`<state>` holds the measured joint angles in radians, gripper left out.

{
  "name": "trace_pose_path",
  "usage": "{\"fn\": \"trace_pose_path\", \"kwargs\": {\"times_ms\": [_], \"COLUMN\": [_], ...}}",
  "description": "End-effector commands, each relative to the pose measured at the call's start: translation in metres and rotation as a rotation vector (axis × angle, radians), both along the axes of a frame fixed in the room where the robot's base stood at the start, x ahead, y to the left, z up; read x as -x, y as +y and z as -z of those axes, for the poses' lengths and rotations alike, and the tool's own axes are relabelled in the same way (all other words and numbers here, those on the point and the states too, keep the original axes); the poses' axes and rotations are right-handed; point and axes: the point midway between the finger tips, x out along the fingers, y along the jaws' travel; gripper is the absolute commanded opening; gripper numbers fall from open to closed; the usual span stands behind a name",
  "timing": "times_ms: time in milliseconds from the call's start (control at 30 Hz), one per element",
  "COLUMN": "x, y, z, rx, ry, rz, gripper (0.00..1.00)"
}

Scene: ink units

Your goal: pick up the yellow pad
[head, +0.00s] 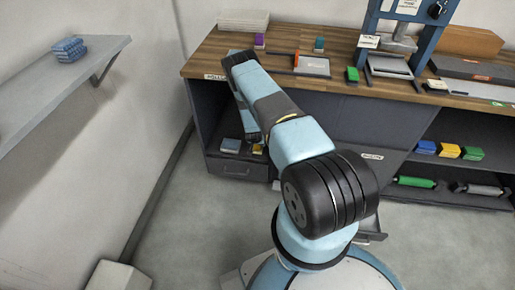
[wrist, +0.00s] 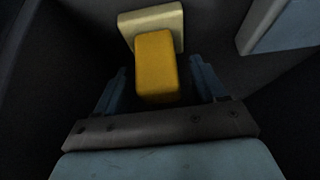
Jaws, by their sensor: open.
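The yellow pad (wrist: 156,66) is a rounded block in the wrist view, with a pale cream block (wrist: 158,22) against its far end. My gripper (wrist: 158,74) is open, with one dark blue finger on each side of the pad. Narrow gaps show between the fingers and the pad, so it does not look gripped. In the head view, a small yellow patch (head: 257,149) shows inside the dark cabinet beside my arm. My arm hides the gripper's fingers there.
My arm reaches into the open bay of the dark cabinet (head: 235,168) under the wooden worktop (head: 215,65). A blue-grey block (head: 230,145) lies left of the yellow patch. More coloured blocks, including a yellow one (head: 447,150), sit on the right shelf.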

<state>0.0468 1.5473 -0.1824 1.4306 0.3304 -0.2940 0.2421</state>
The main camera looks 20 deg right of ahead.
Motion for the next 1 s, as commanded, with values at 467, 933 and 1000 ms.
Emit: {"fn": "trace_pose_path", "kwargs": {"times_ms": [467,933,1000], "x": [-0.0051,-0.0049,-0.0048], "y": [-0.0037,-0.0046,-0.0049], "z": [0.0104,0.0103,0.0102], "rx": [0.0,-0.001,-0.001], "ry": [0.0,-0.001,-0.001], "rz": [0.001,0.002,0.002], "gripper": [0.65,0.2,0.13]}}
